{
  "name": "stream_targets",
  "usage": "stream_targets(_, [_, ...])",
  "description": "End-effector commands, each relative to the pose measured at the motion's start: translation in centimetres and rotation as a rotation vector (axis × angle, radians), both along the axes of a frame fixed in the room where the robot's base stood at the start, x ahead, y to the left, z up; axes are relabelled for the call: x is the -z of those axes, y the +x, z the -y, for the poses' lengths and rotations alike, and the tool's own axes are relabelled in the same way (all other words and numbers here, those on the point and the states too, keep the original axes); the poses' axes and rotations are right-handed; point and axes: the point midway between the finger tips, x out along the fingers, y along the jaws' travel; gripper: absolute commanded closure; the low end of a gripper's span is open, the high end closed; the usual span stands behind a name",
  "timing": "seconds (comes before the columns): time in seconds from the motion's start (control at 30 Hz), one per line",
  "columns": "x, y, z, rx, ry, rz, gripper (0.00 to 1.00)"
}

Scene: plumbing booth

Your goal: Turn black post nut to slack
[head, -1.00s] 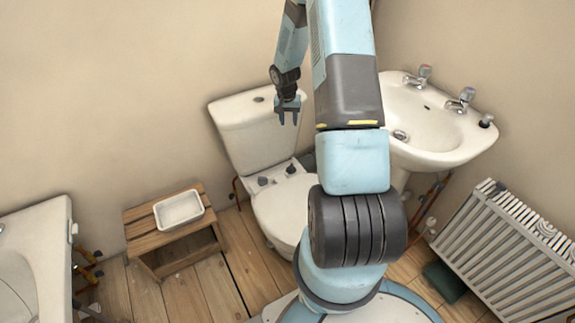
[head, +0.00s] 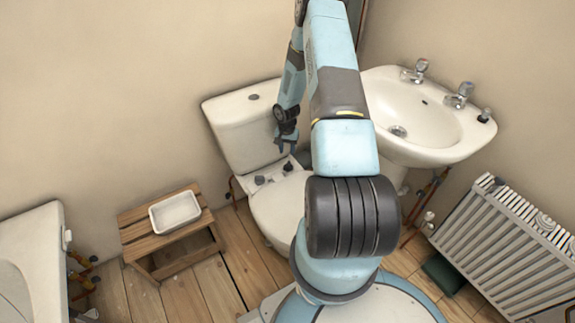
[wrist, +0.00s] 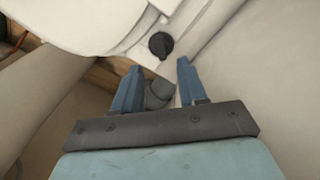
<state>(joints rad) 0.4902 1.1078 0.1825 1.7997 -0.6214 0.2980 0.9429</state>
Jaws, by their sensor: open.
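A round black nut (wrist: 160,45) with a small raised wing shows in the wrist view, set against white ceramic. It lies just beyond my open fingers (wrist: 160,68), in line with the gap between them and not touching them. In the head view two dark posts, one on the left (head: 260,180) and one on the right (head: 288,167), stand at the back of the toilet pan (head: 280,210). My gripper (head: 286,148) is above and close to the right one, in front of the cistern (head: 240,125). I cannot tell which post the wrist view shows.
A washbasin (head: 425,120) is on the right wall, with a radiator (head: 500,250) below right. A wooden stool (head: 140,230) with a white tray (head: 175,212) stands left of the toilet. A bath edge (head: 35,260) is at far left. Floorboards between are clear.

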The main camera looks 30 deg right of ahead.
Motion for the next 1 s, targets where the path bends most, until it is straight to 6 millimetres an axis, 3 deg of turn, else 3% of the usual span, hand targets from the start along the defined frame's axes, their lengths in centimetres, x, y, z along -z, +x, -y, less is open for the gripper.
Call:
stream_targets(0.5, [8.1,-0.1,0.0,0.0,0.0,0.0,0.58])
stream_targets(0.7, [9.7,-0.1,0.0,-0.001,0.0,0.0,0.58])
stream_targets(1.0, [10.1,0.0,0.1,-0.001,-0.001,0.001,0.58])
